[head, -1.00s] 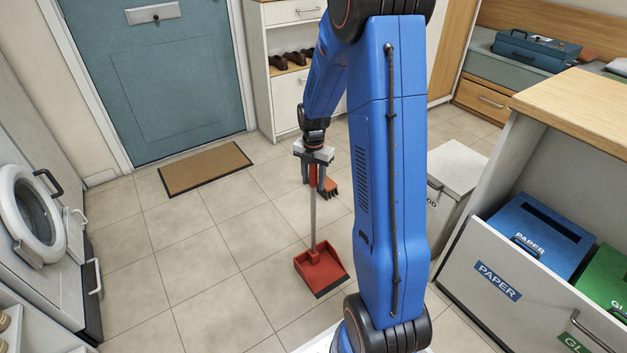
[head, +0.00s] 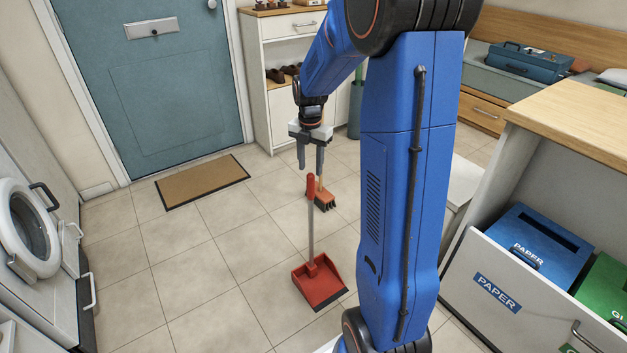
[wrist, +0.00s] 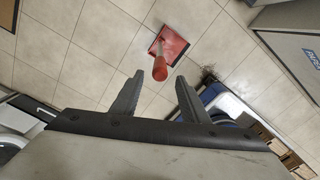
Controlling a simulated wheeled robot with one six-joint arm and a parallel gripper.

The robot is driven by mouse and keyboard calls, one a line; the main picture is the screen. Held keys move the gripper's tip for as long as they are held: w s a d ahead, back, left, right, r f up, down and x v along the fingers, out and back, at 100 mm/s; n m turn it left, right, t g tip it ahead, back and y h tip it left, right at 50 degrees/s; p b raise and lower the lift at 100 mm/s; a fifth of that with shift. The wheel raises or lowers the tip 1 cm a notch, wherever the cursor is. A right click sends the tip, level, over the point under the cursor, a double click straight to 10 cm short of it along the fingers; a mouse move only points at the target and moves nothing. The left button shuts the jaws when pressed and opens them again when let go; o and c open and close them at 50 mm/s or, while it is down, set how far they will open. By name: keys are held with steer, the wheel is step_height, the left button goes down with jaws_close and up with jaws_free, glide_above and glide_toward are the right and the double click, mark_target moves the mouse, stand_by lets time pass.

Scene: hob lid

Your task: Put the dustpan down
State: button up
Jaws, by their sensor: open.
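The red dustpan (head: 320,284) stands on the tiled floor, its long grey handle upright with a red grip at the top. My gripper (head: 310,167) is open and empty, a little above the top of the grip in the head view. In the wrist view the dustpan (wrist: 172,46) lies beyond the fingers, and its red grip end shows between and just past the tips of my open gripper (wrist: 157,80). The fingers appear clear of the handle.
A broom with a red head (head: 324,200) stands behind the dustpan. A brown doormat (head: 203,181) lies before the blue door. A washing machine (head: 30,225) is at left, and an open drawer with a blue paper bin (head: 530,245) at right.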

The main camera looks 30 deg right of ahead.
steer(key=s+a+r+m+t, duration=0.2)
steer(key=s+a+r+m, duration=0.9)
steer(key=s, duration=0.4)
steer(key=s+a+r+m+t, duration=0.1)
steer(key=s+a+m, duration=0.3)
steer(key=s+m, duration=0.8)
steer(key=shift+s+a+m+t, duration=0.3)
steer(key=shift+s+t, duration=0.6)
steer(key=shift+s, duration=0.65)
